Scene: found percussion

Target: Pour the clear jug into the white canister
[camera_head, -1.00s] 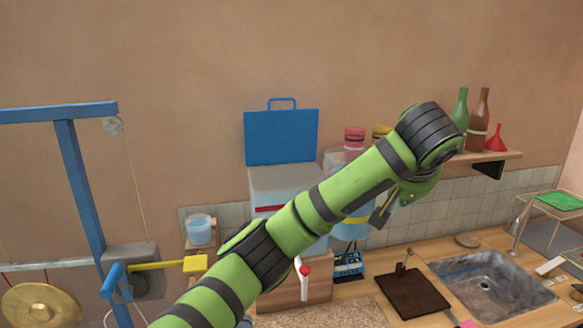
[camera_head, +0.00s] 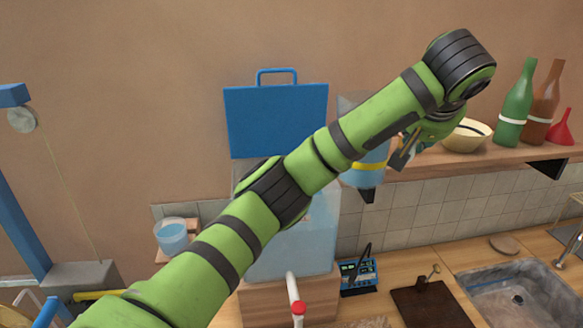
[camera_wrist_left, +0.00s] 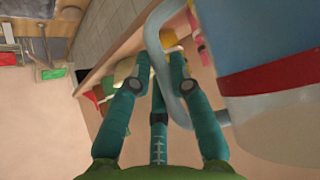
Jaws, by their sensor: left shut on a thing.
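The clear jug (camera_head: 369,178), with blue contents and a yellow band, is up in front of the wall, partly hidden by my left arm. My left gripper (camera_head: 404,153) is at its right side. In the left wrist view, the gripper (camera_wrist_left: 158,88) is shut around the jug's grey handle (camera_wrist_left: 160,45); the jug's blue body (camera_wrist_left: 255,35) with a red band fills the right. The white canister (camera_head: 318,240) stands left of and below the jug, on a wooden block. Its blue lid (camera_head: 270,125) stands upright behind; my arm hides its top opening. My right gripper is out of view.
A shelf (camera_head: 510,160) at right holds a bowl (camera_head: 466,135), a green bottle (camera_head: 517,105), a brown bottle (camera_head: 545,105) and a red funnel (camera_head: 563,128). A red-tipped tap (camera_head: 298,307) sticks out below the canister. A small tub of blue liquid (camera_head: 172,238) stands at left.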

